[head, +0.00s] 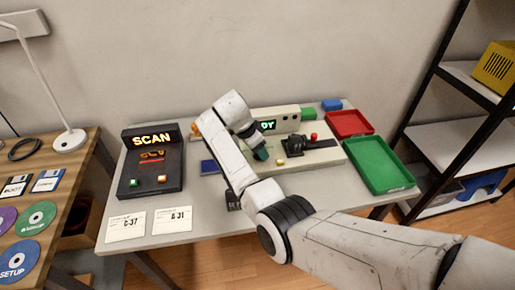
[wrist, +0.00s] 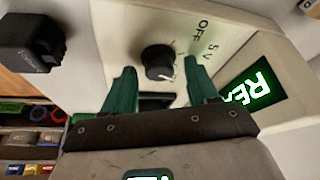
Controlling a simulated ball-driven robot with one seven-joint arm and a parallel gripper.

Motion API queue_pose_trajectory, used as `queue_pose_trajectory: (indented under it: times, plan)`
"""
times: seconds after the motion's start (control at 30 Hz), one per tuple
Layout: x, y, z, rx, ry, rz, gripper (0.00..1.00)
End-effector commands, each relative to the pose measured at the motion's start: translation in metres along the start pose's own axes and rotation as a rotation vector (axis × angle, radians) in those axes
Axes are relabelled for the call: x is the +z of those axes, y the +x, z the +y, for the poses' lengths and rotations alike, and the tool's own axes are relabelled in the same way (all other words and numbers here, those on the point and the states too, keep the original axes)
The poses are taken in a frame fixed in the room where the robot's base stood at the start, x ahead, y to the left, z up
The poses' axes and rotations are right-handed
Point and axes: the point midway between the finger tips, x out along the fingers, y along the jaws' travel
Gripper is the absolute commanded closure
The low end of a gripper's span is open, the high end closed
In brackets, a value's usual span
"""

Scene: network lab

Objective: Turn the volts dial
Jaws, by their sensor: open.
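The volts dial (wrist: 158,62) is a round black knob on a cream panel marked OFF and 5 V in the wrist view. My gripper (wrist: 163,82) has its two green fingers apart, one on each side of the dial in that view. I cannot tell whether the fingers touch the dial or stop short of it. In the head view my gripper (head: 261,154) is over the left part of the cream unit (head: 325,153), and my arm hides the dial there. A lit green display (wrist: 250,95) is beside the dial.
A black SCAN box (head: 151,180) stands on the left of the table, with two white cards (head: 149,223) in front. A green tray (head: 380,165) and a red tray (head: 349,124) lie to the right. A black block (wrist: 32,42) shows at the wrist view's upper left.

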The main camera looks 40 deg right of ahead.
Motion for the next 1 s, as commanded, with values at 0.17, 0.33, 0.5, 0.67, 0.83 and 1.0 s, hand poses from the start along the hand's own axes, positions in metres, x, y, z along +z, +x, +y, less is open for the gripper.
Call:
queue_pose_trajectory:
  times: [0.17, 0.33, 0.5, 0.67, 0.83, 1.0]
  plan:
    - [0.0, -0.003, 0.0, -0.001, 0.0, 0.0, 0.42]
    - [0.0, -0.023, -0.001, -0.004, 0.001, 0.0, 0.42]
    - [0.0, -0.057, -0.001, -0.004, 0.001, 0.0, 0.42]
    - [0.001, -0.084, -0.001, -0.003, 0.001, -0.001, 0.42]
    - [0.0, -0.102, -0.001, -0.002, 0.0, 0.0, 0.42]
    - [0.0, -0.108, 0.0, 0.001, -0.001, 0.0, 0.42]
